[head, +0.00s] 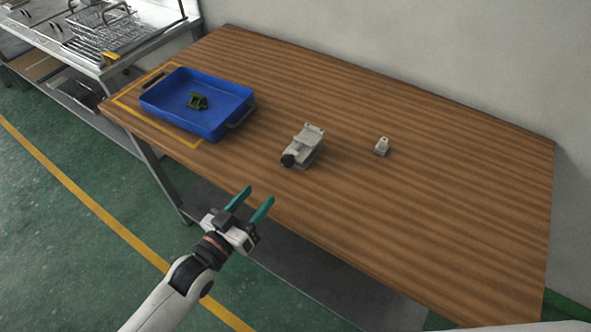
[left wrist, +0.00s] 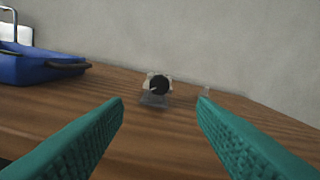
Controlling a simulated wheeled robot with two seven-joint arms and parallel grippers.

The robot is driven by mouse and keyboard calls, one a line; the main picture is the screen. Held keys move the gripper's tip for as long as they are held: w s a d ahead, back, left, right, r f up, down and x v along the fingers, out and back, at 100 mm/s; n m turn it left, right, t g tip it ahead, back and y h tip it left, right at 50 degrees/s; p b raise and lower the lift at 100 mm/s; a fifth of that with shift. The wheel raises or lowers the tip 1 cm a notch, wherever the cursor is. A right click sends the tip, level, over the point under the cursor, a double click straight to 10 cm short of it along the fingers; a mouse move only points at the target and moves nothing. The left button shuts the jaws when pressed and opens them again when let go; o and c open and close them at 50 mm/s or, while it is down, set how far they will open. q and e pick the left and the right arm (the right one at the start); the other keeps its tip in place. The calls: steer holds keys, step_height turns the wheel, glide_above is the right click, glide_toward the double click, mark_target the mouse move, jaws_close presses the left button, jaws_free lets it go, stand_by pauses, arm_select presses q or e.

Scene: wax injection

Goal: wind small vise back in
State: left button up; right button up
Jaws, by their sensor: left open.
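The small vise (head: 304,148) is a light grey block with a black round knob (head: 288,160) on its near-left end. It stands on the wooden table near the middle of its front part. In the left wrist view the vise (left wrist: 155,98) lies straight ahead, its black knob (left wrist: 159,85) facing the camera. My left gripper (head: 249,199) has teal fingers, open and empty, in front of the table's near edge and short of the vise. In the left wrist view the vise shows between the two fingers, some way beyond them. My right gripper is not in view.
A blue tray (head: 238,95) holding a dark green part (head: 198,101) stands left on the wooden table (head: 420,170). A small light grey piece (head: 382,146) stands right of the vise. A rack with a wire basket (head: 100,30) is at the back left. The table's right side is clear.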

arm_select(q)
glide_toward(285, 163)
steer(key=x, duration=0.2)
steer(key=shift+w+d+r+p, duration=0.15)
steer(key=shift+w+d+p, duration=0.05)
steer(key=shift+w+p, duration=0.15)
steer(key=x, duration=0.5)
steer(key=shift+w+d, duration=0.4)
steer(key=shift+w, duration=0.15)
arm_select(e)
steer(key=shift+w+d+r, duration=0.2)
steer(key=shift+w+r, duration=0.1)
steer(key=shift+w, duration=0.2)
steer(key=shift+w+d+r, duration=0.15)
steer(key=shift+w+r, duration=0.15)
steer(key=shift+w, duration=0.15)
arm_select(q)
steer(key=c, duration=1)
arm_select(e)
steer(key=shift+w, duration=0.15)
